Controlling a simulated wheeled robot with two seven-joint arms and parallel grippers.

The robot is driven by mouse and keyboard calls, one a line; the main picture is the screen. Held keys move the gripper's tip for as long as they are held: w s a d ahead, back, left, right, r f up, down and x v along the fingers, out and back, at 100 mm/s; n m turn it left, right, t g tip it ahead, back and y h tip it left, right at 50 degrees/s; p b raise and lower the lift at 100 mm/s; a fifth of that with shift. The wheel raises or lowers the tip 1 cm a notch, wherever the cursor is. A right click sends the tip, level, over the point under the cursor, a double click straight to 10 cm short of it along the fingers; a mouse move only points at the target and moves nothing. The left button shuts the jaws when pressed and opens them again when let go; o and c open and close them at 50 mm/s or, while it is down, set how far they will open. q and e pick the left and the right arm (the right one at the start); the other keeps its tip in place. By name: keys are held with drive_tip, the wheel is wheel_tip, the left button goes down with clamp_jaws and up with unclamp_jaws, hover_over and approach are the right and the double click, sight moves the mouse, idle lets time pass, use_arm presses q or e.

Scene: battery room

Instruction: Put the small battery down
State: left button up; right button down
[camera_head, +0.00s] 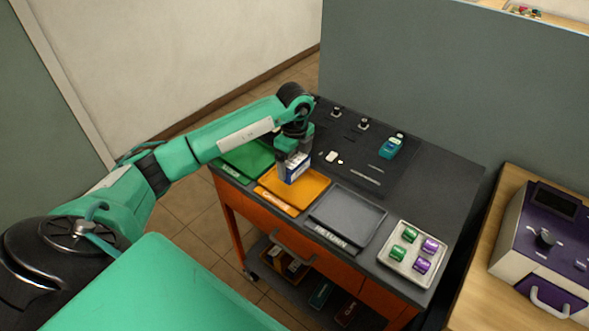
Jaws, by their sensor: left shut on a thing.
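The small battery (297,167) is a blue and white block in my left gripper (292,160). The gripper points down and is shut on it. The battery is over the orange tray (312,185) on the cart top, near that tray's left part. I cannot tell whether its bottom touches the tray. The fingers hide part of the battery. My right gripper is not in view.
A green tray (246,160) lies left of the orange one, and a grey return tray (345,216) lies right. A metal tray (400,268) holds several green and purple cells. A teal device (391,146) stands behind. A purple-and-white machine (545,245) is at the right.

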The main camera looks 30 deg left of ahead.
sight(295, 170)
use_arm(q)
wheel_tip(295, 170, down, 4)
drive_tip(key=shift+r+p, duration=0.15)
drive_tip(key=shift+p, duration=0.3)
drive_tip(key=shift+f, duration=0.25)
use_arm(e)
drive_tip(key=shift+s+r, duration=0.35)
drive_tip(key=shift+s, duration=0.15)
use_arm(q)
drive_tip(key=o, duration=1.2)
drive_tip(key=shift+f, duration=0.2)
drive_tip(key=shift+r, duration=0.4)
wheel_tip(295, 170, up, 12)
drive_tip(key=b, duration=0.3)
drive_tip(key=shift+f, duration=0.2)
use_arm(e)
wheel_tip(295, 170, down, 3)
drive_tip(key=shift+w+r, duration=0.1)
